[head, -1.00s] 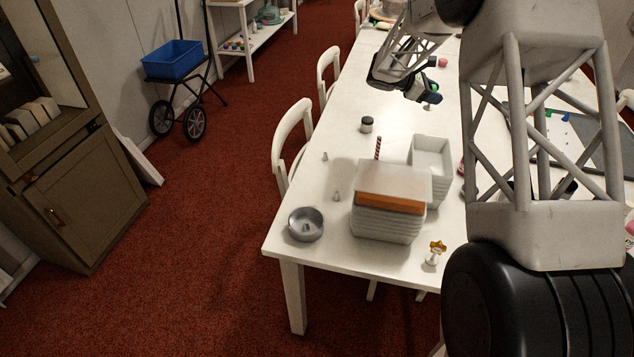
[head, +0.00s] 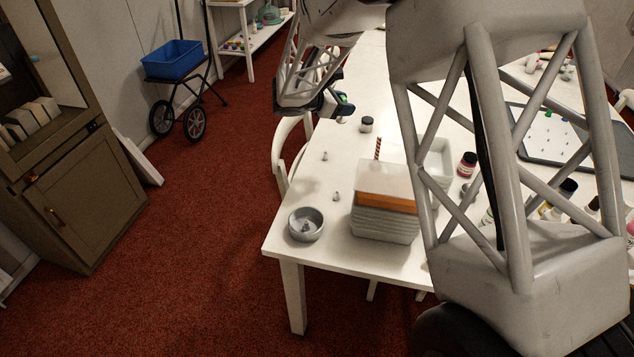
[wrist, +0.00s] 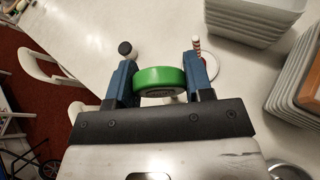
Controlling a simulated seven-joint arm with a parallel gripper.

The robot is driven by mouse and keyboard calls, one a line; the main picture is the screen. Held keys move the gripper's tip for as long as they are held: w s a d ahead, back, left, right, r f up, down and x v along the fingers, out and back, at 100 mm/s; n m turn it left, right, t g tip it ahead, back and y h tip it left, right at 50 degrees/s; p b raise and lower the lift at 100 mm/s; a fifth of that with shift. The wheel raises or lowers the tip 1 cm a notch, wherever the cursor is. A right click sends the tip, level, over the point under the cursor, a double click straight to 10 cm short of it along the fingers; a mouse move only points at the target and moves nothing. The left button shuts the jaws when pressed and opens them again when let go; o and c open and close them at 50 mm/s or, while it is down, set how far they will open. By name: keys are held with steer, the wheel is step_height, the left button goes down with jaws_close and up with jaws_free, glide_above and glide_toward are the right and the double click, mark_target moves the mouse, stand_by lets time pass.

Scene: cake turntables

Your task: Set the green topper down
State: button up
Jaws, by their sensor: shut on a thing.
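The green topper (wrist: 160,80) shows in the wrist view as a round green piece with a thick rim. My gripper (wrist: 160,72) is shut on it, with one blue finger at each side. In the head view my gripper (head: 341,106) is at the table's left edge, near a dark-lidded jar. Only a small bit of green shows there, so most of the topper is hidden. I cannot tell whether its underside touches the table.
The dark-lidded jar (head: 367,124) stands close by. A red-striped stick (head: 377,147), stacked trays (head: 385,222) and a grey bowl (head: 305,224) are nearer the front. White table (head: 335,165) is mostly bare between jar and bowl. White chairs (wrist: 38,66) line the left edge.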

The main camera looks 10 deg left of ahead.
steer(key=s+a+n+t+y, duration=0.1)
steer(key=s+a+n, duration=0.1)
steer(key=s+a, duration=0.4)
step_height(320, 180, down, 11)
steer(key=shift+w, duration=0.15)
steer(key=shift+f, duration=0.15)
steer(key=shift+f, duration=3.1)
steer(key=shift+f, duration=1.85)
steer(key=shift+f, duration=0.1)
